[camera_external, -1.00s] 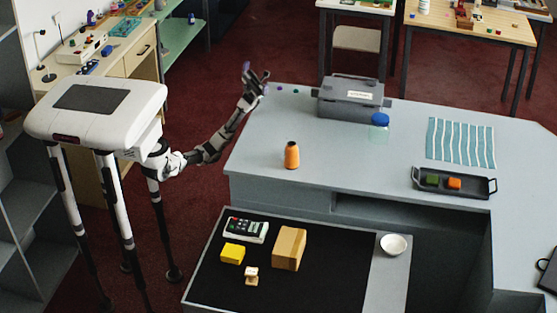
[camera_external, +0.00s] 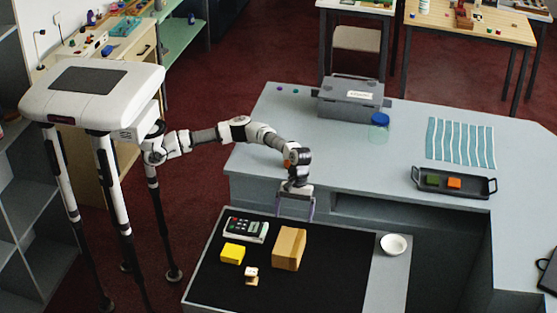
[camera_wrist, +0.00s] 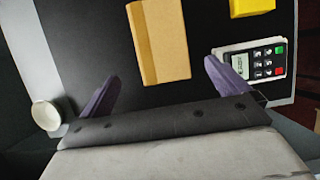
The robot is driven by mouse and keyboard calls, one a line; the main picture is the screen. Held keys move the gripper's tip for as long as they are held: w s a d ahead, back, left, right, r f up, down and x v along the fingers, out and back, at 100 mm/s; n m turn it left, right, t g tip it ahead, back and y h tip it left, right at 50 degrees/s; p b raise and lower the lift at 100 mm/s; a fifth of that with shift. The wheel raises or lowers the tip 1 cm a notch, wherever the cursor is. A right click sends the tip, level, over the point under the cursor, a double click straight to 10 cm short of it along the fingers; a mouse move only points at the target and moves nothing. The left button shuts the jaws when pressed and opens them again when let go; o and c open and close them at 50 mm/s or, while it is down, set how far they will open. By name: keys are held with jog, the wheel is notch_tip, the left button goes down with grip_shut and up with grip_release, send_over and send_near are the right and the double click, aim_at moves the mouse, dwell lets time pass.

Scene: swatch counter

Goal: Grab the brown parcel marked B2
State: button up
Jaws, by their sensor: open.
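A brown box-shaped parcel (camera_external: 289,248) lies on the black surface of the lower counter. It also shows in the wrist view (camera_wrist: 159,40), ahead of my fingers and between their lines. I can make out no B2 marking on it. My gripper (camera_external: 295,215) is open and empty, above the counter's edge just behind the parcel in the external view. Its two purple fingers (camera_wrist: 160,82) are spread wide in the wrist view, and neither touches the parcel.
A keypad device (camera_external: 246,230), a yellow block (camera_external: 232,253) and a small wooden piece (camera_external: 251,276) lie left of or in front of the parcel. A white bowl (camera_external: 394,244) stands to the right. Black surface between parcel and bowl is clear. The raised counter (camera_external: 350,165) lies behind.

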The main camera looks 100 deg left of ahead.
aim_at(291, 242)
jog(key=p+x, duration=0.1)
jog(key=x, duration=0.7)
jog(key=shift+d+f, duration=0.1)
jog(key=shift+f, duration=0.25)
jog(key=shift+p+x, duration=1.2)
jog(key=shift+x, duration=1.55)
jog(key=shift+s, duration=0.15)
jog(key=c, duration=1)
jog(key=shift+c, duration=0.9)
jog(key=shift+r, duration=0.1)
